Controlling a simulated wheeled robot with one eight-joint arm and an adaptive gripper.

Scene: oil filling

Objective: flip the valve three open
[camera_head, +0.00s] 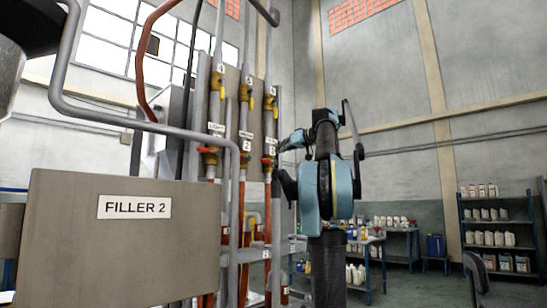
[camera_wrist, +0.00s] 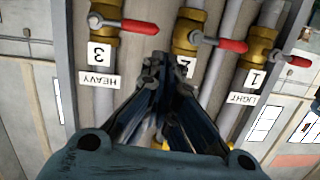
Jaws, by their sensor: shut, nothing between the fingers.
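Valve three is a brass valve (camera_wrist: 103,30) on the left pipe in the wrist view, above a tag "3" and a "HEAVY" label. Its red handle (camera_wrist: 135,26) lies across the pipe, pointing right. It also shows in the head view as the rightmost valve (camera_head: 268,163), partly beside my arm. My gripper (camera_wrist: 158,62) is shut and empty. Its dark fingertips appear just below the handle's free end, between valve three and valve two (camera_wrist: 187,30). I cannot tell whether they touch the handle. In the head view the fingers sit close to the pipes and are hard to make out.
Valve two's red handle (camera_wrist: 233,45) and valve one's red handle (camera_wrist: 291,58) also lie across their pipes, to the right. A "FILLER 2" box (camera_head: 120,240) and a grey pipe fill the head view's left front. Shelves with bottles (camera_head: 497,235) stand far right.

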